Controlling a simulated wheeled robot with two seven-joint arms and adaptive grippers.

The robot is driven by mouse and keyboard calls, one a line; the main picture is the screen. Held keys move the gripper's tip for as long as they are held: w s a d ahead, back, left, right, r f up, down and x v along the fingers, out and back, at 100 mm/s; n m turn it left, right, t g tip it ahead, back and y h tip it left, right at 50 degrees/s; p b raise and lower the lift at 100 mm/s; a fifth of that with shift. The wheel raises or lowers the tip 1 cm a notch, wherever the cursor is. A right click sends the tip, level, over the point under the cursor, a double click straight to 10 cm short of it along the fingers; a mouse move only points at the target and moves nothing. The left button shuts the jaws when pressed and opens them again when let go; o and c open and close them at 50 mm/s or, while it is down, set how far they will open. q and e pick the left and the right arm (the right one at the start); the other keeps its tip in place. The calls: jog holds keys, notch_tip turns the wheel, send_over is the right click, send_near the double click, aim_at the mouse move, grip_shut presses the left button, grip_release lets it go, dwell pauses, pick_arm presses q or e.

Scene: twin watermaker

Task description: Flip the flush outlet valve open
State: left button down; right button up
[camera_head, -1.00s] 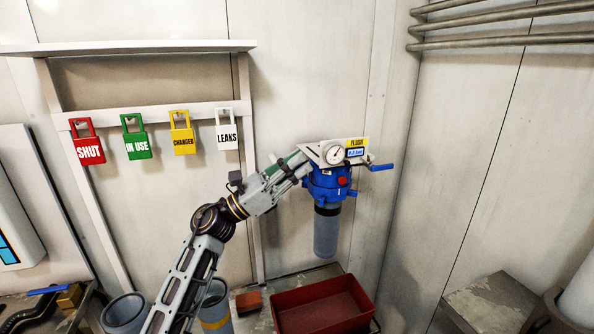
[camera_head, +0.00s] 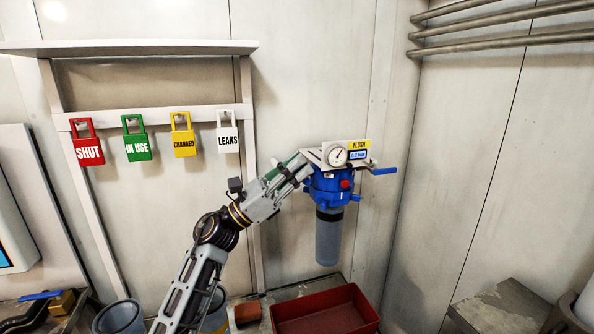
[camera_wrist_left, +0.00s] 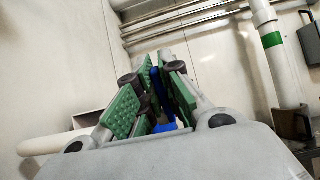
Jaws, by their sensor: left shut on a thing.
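The flush filter unit (camera_head: 328,184) hangs on the wall, with a blue head, a gauge (camera_head: 337,156), a yellow FLUSH label (camera_head: 358,145) and a grey bowl (camera_head: 328,238). A blue lever (camera_head: 384,171) sticks out level from its right side, clear of my gripper. My left gripper (camera_head: 298,168) reaches in from the left at the unit's left side. In the left wrist view its green-padded fingers are shut on a narrow blue part (camera_wrist_left: 157,85), which looks like a lever. The pads and my wrist hide much of it. My right gripper is not in view.
A red tray (camera_head: 325,310) lies below the unit, with a brown block (camera_head: 247,313) beside it. Padlock-shaped tags, such as the white LEAKS one (camera_head: 228,138), hang at the left. Pipes (camera_head: 500,42) run along the right wall. The space right of the unit is clear.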

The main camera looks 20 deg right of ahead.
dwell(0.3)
pick_arm(q)
jog(key=c, duration=1.6)
grip_release()
jog(key=shift+o, duration=0.2)
jog(key=shift+a, duration=0.1)
jog(key=v, duration=1.2)
jog(key=shift+f, duration=0.1)
